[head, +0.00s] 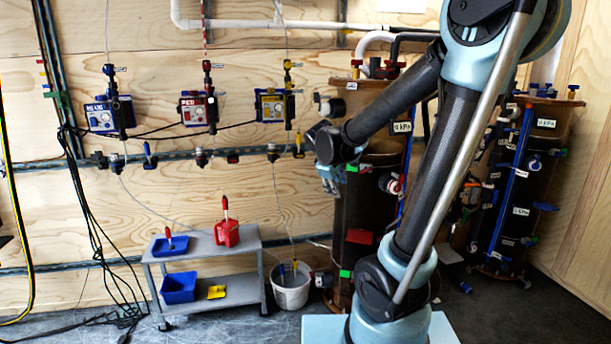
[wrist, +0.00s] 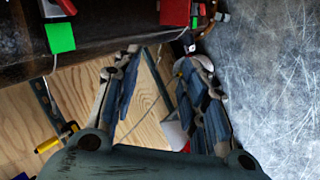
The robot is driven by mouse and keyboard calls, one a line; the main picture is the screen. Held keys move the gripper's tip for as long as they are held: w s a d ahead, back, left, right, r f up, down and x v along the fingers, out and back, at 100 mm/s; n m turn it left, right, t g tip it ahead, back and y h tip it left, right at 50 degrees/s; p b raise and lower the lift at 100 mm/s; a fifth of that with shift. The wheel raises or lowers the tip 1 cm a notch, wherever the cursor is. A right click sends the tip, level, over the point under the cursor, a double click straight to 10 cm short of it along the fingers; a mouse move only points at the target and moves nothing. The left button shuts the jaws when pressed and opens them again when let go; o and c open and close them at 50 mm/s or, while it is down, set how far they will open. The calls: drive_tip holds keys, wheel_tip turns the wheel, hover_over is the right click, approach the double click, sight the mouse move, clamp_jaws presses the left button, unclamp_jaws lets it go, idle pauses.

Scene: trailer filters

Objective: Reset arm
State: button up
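My arm rises from its pale blue base at the lower right of the head view and bends over to the left. My gripper (head: 335,185) hangs in front of the left dark filter cylinder (head: 352,215), well above the floor. In the wrist view my gripper (wrist: 163,58) has its two blue-padded fingers spread apart. Nothing is held between them. Plywood wall and a thin pale line show through the gap. In the head view the fingertips are small and partly merge with the dark cylinder.
A grey cart (head: 208,250) holds a red container (head: 226,233) and blue trays (head: 178,287). A white bucket (head: 291,286) stands beside it. Blue (head: 108,115), red (head: 197,110) and yellow (head: 271,106) units hang on the wall. Another cylinder (head: 522,195) stands right. Cables hang left.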

drive_tip(key=s+d+f+m+g+y, duration=0.1)
drive_tip(key=s+m, duration=0.3)
drive_tip(key=s, duration=0.5)
drive_tip(key=s+d+f+m+g+y, duration=0.1)
drive_tip(key=s+d+f+m, duration=0.2)
drive_tip(key=s, duration=0.6)
drive_tip(key=s+d+f+m+g+y, duration=0.1)
drive_tip(key=s+d+f+m, duration=0.3)
drive_tip(key=s, duration=0.4)
drive_tip(key=shift+s+d+f+m+g, duration=0.15)
drive_tip(key=shift+s+f+m+g, duration=0.15)
drive_tip(key=shift+s+g, duration=0.15)
drive_tip(key=shift+w+f, duration=0.15)
drive_tip(key=shift+w, duration=0.35)
